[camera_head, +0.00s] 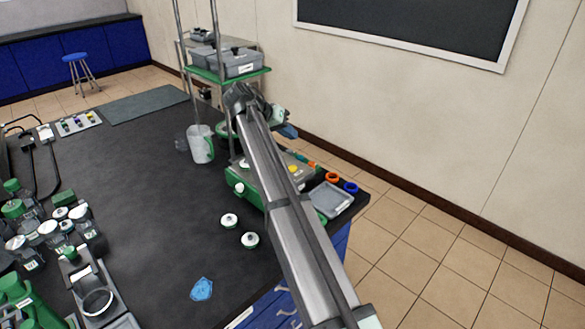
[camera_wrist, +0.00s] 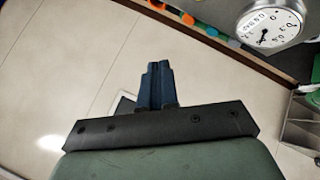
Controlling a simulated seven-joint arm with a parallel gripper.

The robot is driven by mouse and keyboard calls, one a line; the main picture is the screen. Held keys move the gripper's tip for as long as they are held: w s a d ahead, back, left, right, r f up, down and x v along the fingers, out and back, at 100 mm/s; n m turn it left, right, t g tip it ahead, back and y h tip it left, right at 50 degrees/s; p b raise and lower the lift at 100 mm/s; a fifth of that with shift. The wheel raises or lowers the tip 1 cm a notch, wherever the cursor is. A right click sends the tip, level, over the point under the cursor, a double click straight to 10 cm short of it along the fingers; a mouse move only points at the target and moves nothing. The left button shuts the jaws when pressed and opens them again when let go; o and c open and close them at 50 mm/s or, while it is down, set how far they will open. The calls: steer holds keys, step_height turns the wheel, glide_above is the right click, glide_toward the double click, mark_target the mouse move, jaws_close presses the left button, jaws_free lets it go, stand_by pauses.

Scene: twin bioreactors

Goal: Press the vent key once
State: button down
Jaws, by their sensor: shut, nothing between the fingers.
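I cannot tell which part is the vent key; no readable label marks it. A grey panel with coloured keys (camera_head: 77,122) lies at the left back of the dark bench. A green-based unit (camera_head: 247,181) stands near the bench's right edge, partly hidden behind my arm, with a yellow round part (camera_head: 294,169) on top. My gripper (camera_head: 288,131) is at the bench's far right side, above the floor side of the edge. In the wrist view its blue fingers (camera_wrist: 157,84) are together with nothing between them, over pale floor tiles.
A round dial gauge (camera_wrist: 270,25) is at the wrist view's upper right. A shelf stand with grey boxes (camera_head: 238,64) rises beside my gripper. A jug (camera_head: 200,145), two white-capped pieces (camera_head: 229,220) and several bottles (camera_head: 50,228) stand on the bench. Its middle is clear.

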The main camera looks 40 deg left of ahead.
steer(key=shift+f, duration=0.1)
steer(key=shift+f, duration=4.3)
steer(key=shift+f, duration=0.1)
steer(key=shift+f, duration=0.35)
steer(key=shift+f, duration=0.4)
steer(key=shift+r, duration=0.85)
steer(key=shift+r, duration=2.5)
